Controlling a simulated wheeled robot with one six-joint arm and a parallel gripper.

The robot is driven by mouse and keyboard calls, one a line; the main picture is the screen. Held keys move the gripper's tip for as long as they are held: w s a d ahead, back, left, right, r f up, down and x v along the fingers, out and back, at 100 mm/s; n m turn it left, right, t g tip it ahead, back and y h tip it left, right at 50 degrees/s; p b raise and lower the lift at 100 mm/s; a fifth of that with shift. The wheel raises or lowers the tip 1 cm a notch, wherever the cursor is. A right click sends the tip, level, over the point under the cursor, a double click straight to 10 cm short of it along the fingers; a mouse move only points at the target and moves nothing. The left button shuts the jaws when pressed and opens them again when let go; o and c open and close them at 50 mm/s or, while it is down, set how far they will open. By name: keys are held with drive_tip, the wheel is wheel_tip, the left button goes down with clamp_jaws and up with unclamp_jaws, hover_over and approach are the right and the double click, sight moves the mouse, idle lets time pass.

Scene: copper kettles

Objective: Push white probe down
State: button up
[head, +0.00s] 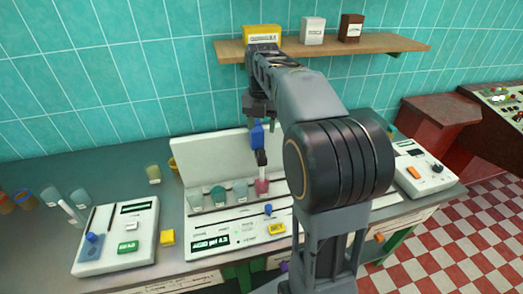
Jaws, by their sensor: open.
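My gripper (262,120) is open and points down over the middle instrument, in front of its pale back panel. A blue piece (257,135) with a black lower part (262,157) shows just below it, above a beaker of pink liquid (262,187). I cannot tell whether the gripper touches the blue piece. A thin white stick-like piece (68,211), possibly the white probe, leans at the left by the small instrument. No other white probe is clear; my arm hides the right part of the middle instrument.
The middle instrument (205,228) holds several beakers in a row and has a pH display. A smaller white instrument (118,245) stands at left, another (425,170) at right. A wooden shelf (390,45) with boxes hangs above. Bare counter (110,180) shows behind the left instrument.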

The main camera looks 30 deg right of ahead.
sight(262, 151)
wheel_tip(262, 151, down, 10)
drive_tip(key=shift+f, duration=0.1)
idle(0.4)
drive_tip(key=shift+c, duration=0.3)
clamp_jaws()
